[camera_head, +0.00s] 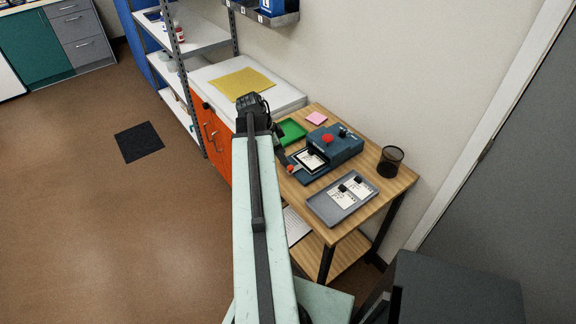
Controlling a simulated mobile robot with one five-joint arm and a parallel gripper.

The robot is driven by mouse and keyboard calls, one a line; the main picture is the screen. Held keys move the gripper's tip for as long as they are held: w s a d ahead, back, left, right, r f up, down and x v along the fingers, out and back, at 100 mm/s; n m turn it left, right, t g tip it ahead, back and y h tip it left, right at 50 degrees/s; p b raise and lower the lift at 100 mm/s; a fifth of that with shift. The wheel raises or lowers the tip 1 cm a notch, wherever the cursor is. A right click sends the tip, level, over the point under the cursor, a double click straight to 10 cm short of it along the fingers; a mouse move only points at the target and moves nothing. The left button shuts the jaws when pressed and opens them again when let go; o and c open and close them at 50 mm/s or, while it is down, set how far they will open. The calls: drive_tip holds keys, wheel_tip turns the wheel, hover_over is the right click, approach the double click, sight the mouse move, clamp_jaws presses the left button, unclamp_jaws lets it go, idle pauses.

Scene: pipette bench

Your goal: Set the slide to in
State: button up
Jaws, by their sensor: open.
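A blue bench device (345,147) stands on the wooden table, with a red knob and a small black part on its top. Its slide (309,160), a dark frame with a pale panel, lies at the device's left front and sticks out from the body. A small orange-red knob (290,168) sits at the near left end of the slide. My gripper (284,157) hangs down from the end of my arm, just left of the slide. It is open; its fingers are small and partly hidden, and I cannot tell whether they touch anything.
A grey tray (322,211) with white cards and black pieces lies at the table's front. A black mesh cup (391,161) stands at the right, a green tray (293,131) and pink notes (316,118) behind. An orange cabinet (212,138) adjoins the table.

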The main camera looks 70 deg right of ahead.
sight(290, 167)
drive_tip(key=b+x, duration=0.4)
drive_tip(key=x, duration=0.2)
drive_tip(key=shift+f+b, duration=0.2)
drive_tip(key=shift+b, duration=0.2)
drive_tip(key=shift+r, duration=0.1)
drive_tip(key=shift+w, duration=0.1)
clamp_jaws()
idle(0.6)
